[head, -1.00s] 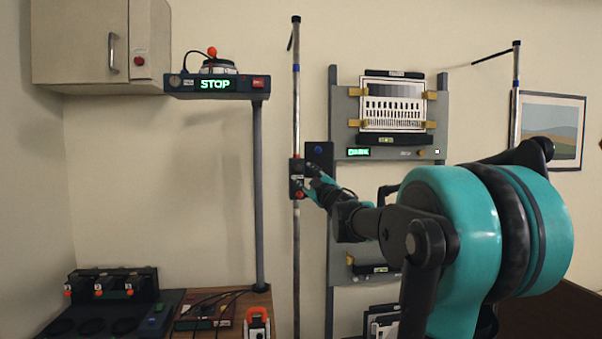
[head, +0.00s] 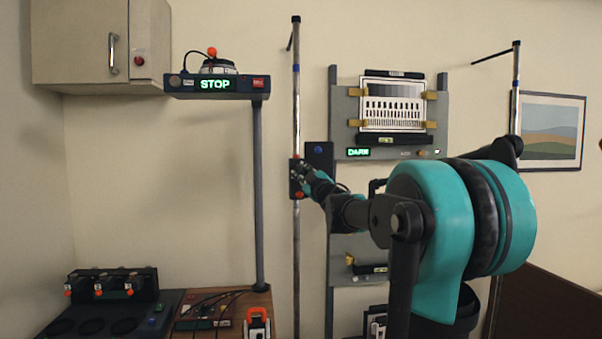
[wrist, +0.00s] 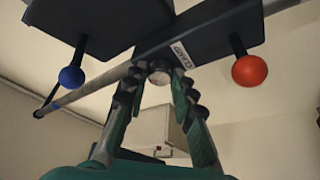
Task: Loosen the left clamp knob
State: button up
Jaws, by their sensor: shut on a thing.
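The left clamp (head: 295,178) is a dark block on the left upright pole (head: 296,110). It also shows from below in the wrist view, as a dark body (wrist: 205,38) with a white label. My gripper (head: 306,176) is at the clamp's right side. In the wrist view my gripper (wrist: 159,82) has its dark ridged fingers on both sides of a small pale round knob (wrist: 159,73), the left clamp knob, and is shut on it. The fingertips partly hide the knob. In the head view my gripper hides it.
A red ball lever (wrist: 250,70) and a blue ball lever (wrist: 72,76) hang close on either side of my fingers. A grey board with a test chart (head: 392,105) stands right of the pole. A shelf with a STOP display (head: 215,85) is to the left.

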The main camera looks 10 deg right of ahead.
jog(key=shift+n, duration=0.4)
grip_shut()
jog(key=n+g+y, duration=0.1)
jog(key=n+g, duration=0.1)
jog(key=n, duration=0.2)
jog(key=shift+d+r, duration=0.15)
jog(key=n+g, duration=0.1)
jog(key=n, duration=0.4)
jog(key=shift+r+g, duration=0.2)
jog(key=shift+g, duration=0.2)
jog(key=n, duration=0.2)
jog(key=n+g+h, duration=0.1)
jog(key=shift+r+n, duration=0.2)
jog(key=shift+n, duration=0.2)
jog(key=n, duration=0.1)
jog(key=n+g+h, duration=0.1)
jog(key=n, duration=0.1)
jog(key=shift+a+r, duration=0.15)
jog(key=shift+a, duration=0.05)
jog(key=shift+n+h, duration=0.3)
jog(key=shift+h, duration=0.1)
jog(key=o, duration=1)
grip_release()
jog(key=shift+o, duration=0.2)
